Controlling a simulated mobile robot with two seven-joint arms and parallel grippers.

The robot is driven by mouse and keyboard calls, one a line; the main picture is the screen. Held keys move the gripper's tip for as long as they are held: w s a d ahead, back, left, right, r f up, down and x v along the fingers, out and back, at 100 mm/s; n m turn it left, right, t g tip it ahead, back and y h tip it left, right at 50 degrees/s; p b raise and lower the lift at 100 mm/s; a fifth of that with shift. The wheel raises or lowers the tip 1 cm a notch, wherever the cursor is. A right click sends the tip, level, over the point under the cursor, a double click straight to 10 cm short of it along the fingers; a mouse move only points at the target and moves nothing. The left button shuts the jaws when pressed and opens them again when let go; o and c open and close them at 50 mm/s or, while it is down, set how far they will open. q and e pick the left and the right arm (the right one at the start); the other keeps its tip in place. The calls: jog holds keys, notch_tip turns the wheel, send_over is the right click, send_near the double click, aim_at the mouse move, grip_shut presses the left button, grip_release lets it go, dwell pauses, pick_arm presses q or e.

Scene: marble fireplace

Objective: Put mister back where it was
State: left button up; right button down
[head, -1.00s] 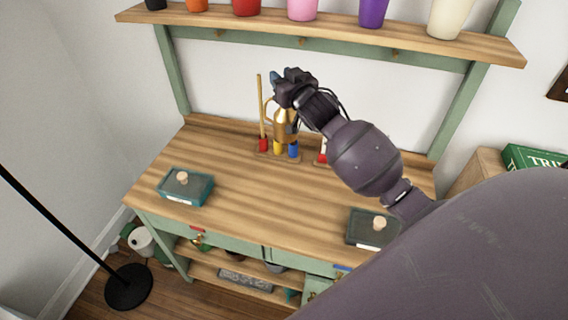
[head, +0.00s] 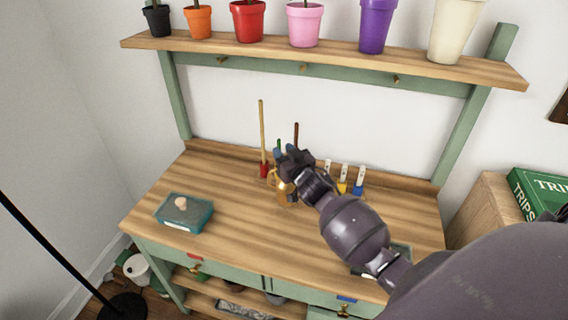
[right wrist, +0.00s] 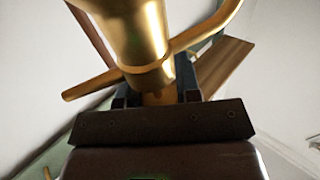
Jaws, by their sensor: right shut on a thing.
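The mister is a shiny gold bottle (head: 285,190), seen in the head view low over the wooden bench top, just in front of the tool holder. I cannot tell whether its base touches the wood. My right gripper (head: 288,160) is shut on its upper part and hides its top. In the right wrist view the gold mister (right wrist: 130,35) fills the upper middle, its narrow neck between my fingers (right wrist: 158,92). My left gripper is not in view.
A red holder (head: 264,170) with upright sticks stands behind the mister; labelled holders (head: 343,187) are to its right. A teal lidded box (head: 184,213) sits at left. Another box is mostly behind my arm. A shelf (head: 330,51) carries several coloured pots. The front middle bench is clear.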

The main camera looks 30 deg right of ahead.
jog(key=shift+f+b, duration=0.3)
jog(key=shift+f, duration=1.4)
jog(key=shift+f, duration=0.1)
jog(key=c, duration=0.8)
grip_release()
jog(key=s+a, duration=0.1)
jog(key=s, duration=1.1)
jog(key=s+a+f+g, duration=0.1)
jog(key=s+f, duration=0.1)
jog(key=s, duration=0.1)
jog(key=s+a+f+g, duration=0.1)
jog(key=s+f, duration=0.2)
jog(key=s+a+f+g, duration=0.1)
jog(key=s+a+f, duration=0.1)
jog(key=s+f, duration=0.1)
jog(key=shift+s+f+n, duration=0.1)
jog(key=shift+s+n, duration=0.05)
jog(key=shift+n, duration=0.25)
jog(key=s+a+f+g, duration=0.1)
jog(key=s, duration=0.2)
jog(key=s+a+f+g+y, duration=0.1)
jog(key=s+a+f, duration=0.1)
jog(key=s, duration=0.1)
jog(key=s+a+f+n+g, duration=0.1)
jog(key=s+a+f, duration=0.1)
jog(key=s, duration=0.1)
jog(key=shift+s+f, duration=0.15)
jog(key=shift+f, duration=0.05)
